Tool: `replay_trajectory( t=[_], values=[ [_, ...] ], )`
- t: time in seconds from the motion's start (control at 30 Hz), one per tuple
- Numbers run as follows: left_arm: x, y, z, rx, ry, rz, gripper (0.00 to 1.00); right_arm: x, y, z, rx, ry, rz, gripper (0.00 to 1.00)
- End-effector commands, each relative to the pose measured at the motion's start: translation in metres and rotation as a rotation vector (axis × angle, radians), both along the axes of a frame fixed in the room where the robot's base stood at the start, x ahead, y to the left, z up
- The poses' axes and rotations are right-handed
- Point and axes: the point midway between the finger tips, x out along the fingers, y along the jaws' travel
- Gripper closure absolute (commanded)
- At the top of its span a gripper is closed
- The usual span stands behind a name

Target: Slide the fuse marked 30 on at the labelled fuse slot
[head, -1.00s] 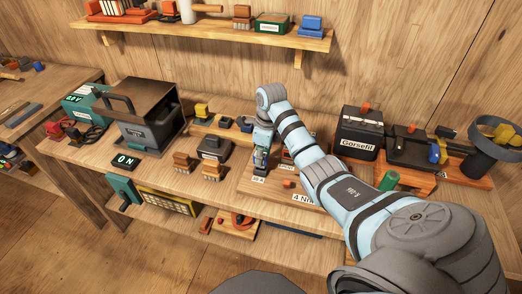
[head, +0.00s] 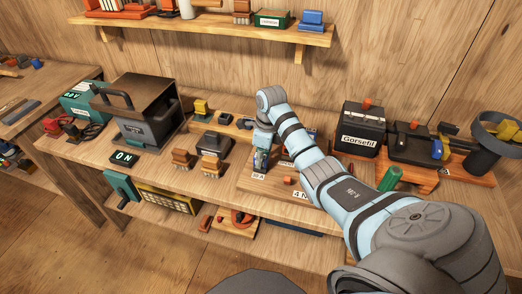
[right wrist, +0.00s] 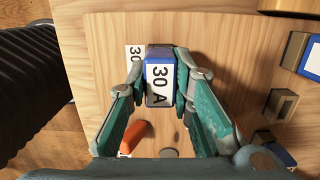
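The fuse marked 30 A (right wrist: 159,80) is a blue block with a white label. It sits between the teal fingertips of my right gripper (right wrist: 160,82), which are shut on its sides. A white label reading 30 (right wrist: 134,55) lies on the wooden board (right wrist: 215,30) just beside and partly behind the fuse. The slot under the fuse is hidden, so I cannot tell whether the fuse is seated. In the head view my right gripper (head: 261,157) points down at the board, right above the small label (head: 258,176). My left gripper is not in view.
An orange piece (right wrist: 135,138) lies on the board near the right gripper. An empty-looking holder (right wrist: 281,104) and another blue block (right wrist: 310,58) are to the right. A box labelled Garsefil (head: 358,141) stands right of my arm; a dark machine (head: 145,112) stands left.

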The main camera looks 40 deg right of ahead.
Motion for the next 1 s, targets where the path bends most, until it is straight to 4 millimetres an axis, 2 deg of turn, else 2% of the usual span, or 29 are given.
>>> replay_trajectory(
  t=[0.03, 0.13, 0.17, 0.47, 0.57, 0.67, 0.7, 0.73, 0.8, 0.9, 0.97, 1.0],
  values=[
    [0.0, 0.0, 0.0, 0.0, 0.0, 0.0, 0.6, 0.0, 0.0, 0.0, 0.0, 0.0, 0.0, 0.73],
    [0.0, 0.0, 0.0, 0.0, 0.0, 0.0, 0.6, 0.0, 0.0, 0.0, 0.0, 0.0, 0.0, 0.57],
    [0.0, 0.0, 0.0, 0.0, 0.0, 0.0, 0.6, 0.0, 0.0, 0.0, 0.0, 0.0, 0.0, 0.56],
    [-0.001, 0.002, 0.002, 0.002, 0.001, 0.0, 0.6, 0.0, 0.0, 0.002, 0.0, 0.0, 0.0, 0.56],
    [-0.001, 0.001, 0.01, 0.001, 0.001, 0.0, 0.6, 0.0, 0.0, 0.013, 0.0, -0.001, 0.0, 0.56],
    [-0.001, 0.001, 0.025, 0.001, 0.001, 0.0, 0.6, 0.0, 0.0, 0.034, -0.001, -0.002, -0.001, 0.56],
    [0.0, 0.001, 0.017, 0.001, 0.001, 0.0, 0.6, -0.003, -0.002, 0.031, -0.003, -0.002, 0.0, 0.56],
    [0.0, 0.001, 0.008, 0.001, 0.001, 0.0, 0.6, 0.002, 0.0, 0.03, -0.001, -0.004, -0.001, 0.56],
    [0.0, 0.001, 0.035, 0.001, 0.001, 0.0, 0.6, 0.001, 0.0, 0.062, -0.001, -0.002, -0.001, 0.56],
    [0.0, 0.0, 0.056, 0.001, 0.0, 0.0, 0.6, 0.001, 0.0, 0.092, -0.001, -0.003, 0.0, 0.56],
    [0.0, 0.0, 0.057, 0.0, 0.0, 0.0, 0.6, 0.001, 0.0, 0.1, 0.0, -0.001, 0.0, 0.56],
    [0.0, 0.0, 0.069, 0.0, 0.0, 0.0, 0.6, 0.001, 0.0, 0.112, 0.0, 0.0, 0.0, 0.56]
  ],
)
